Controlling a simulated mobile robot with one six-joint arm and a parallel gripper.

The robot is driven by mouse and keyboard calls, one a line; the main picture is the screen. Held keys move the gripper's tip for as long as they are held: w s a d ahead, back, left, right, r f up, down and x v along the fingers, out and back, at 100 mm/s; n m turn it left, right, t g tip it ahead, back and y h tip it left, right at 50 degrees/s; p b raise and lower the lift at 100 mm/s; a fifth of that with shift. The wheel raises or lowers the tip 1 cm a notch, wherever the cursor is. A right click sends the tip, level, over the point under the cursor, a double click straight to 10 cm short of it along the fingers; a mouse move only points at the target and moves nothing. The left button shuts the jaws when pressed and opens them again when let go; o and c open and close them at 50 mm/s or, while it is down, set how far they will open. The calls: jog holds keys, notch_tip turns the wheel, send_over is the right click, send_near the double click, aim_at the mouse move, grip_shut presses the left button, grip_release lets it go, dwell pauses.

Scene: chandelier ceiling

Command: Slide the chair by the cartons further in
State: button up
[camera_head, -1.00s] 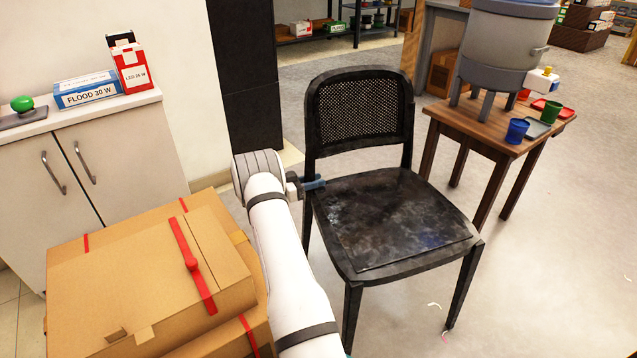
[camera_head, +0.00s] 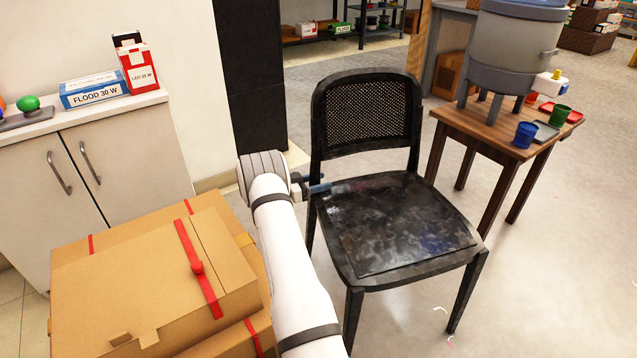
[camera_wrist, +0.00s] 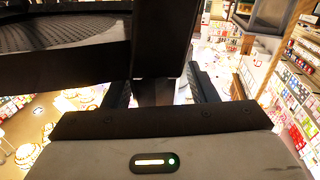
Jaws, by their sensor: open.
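The black chair (camera_head: 400,225) with a woven backrest stands upright in the middle of the head view, to the right of the cardboard cartons (camera_head: 150,285). My gripper (camera_head: 318,188) is open at the chair's left side, near where the backrest post meets the seat. In the wrist view, a dark upright part of the chair (camera_wrist: 160,40) stands in front of the gap between my fingers (camera_wrist: 163,88). I cannot tell whether either finger touches it. The chair's rear left leg is partly hidden by my arm.
A wooden side table (camera_head: 490,130) with a grey dispenser (camera_head: 510,50) and cups stands right of the chair. A white cabinet (camera_head: 120,160) with lamp boxes stands at left. A dark pillar (camera_head: 258,100) is behind. The floor at front right (camera_head: 560,280) is mostly clear.

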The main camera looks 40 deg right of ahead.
jog(key=p+v, duration=0.2)
jog(key=v, duration=0.5)
jog(key=shift+w+a, duration=0.2)
jog(key=shift+a, duration=0.15)
